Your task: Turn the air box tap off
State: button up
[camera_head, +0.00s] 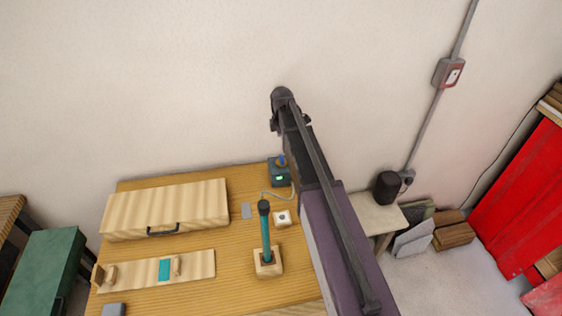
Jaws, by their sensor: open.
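The air box (280,178) looks like a small dark teal box at the back right of the wooden bench, near the wall. It has a lit green display on its front and a blue knob (282,160) on top, which looks like the tap. The knob's exact angle is too small to read. A thin grey hose runs from the box toward the teal upright tool. My dark arm rises from the lower right and passes just right of the box, with its far joint above and beyond it. I cannot make out my gripper's fingers; the arm hides that area.
A black cylinder (387,187) stands on a side table at right.

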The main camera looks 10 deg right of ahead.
aim_at(281, 158)
jog(key=shift+f+b, duration=3.7)
jog(key=shift+f, duration=0.25)
jog(key=c, duration=1.1)
